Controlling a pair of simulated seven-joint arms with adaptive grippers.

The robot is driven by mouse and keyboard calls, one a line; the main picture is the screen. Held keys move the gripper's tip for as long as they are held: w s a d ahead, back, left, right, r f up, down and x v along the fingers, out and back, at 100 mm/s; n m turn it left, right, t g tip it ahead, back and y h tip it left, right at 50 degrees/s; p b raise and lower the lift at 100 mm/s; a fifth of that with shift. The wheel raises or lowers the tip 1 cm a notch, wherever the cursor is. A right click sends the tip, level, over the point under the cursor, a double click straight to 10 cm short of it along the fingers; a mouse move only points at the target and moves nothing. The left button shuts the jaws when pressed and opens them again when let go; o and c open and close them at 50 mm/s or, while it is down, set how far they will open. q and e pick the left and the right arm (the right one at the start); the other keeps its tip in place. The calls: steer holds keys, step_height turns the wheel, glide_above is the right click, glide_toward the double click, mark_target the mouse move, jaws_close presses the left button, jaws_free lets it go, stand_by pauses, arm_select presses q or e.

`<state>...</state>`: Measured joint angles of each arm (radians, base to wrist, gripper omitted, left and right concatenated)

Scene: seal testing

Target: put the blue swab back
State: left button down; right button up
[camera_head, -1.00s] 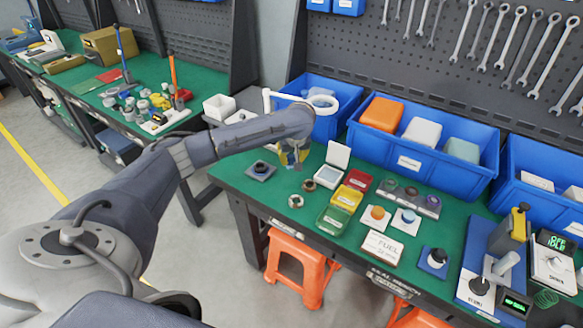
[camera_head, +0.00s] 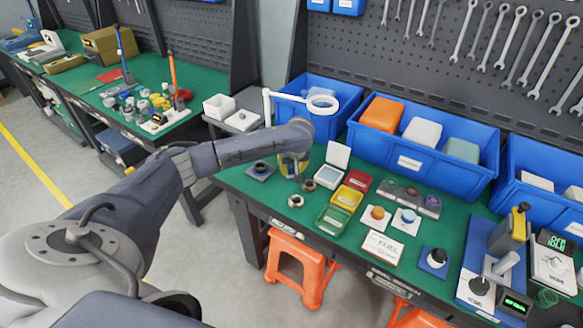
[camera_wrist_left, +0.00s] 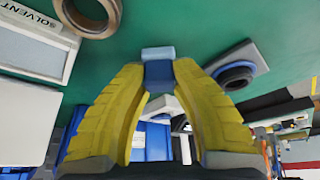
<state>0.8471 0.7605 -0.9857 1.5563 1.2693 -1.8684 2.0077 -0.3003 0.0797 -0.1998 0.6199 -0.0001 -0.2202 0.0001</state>
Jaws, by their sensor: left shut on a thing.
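My left gripper (camera_head: 293,172) is over the left end of the green table in the head view, between the grey plate with a dark ring (camera_head: 260,169) and the white solvent box (camera_head: 328,176). In the left wrist view, the yellow fingers of the left gripper (camera_wrist_left: 160,88) are shut on the blue swab (camera_wrist_left: 158,70), of which a light blue end and a darker blue part show. The swab is too hidden to make out in the head view. The solvent box (camera_wrist_left: 32,42) and the ringed plate (camera_wrist_left: 236,75) flank the fingers in the wrist view. My right gripper is not in view.
Two loose rings lie near the front edge, a pale one (camera_head: 295,200) and a brown one (camera_head: 309,186). Red, yellow and green trays (camera_head: 333,219) stand to the right. A white ring lamp (camera_head: 322,104) and blue bins (camera_head: 410,163) stand behind.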

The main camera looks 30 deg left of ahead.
arm_select(q)
steer(key=c, duration=1.1)
jaws_free()
steer(key=v, duration=1.2)
steer(key=shift+r, duration=0.2)
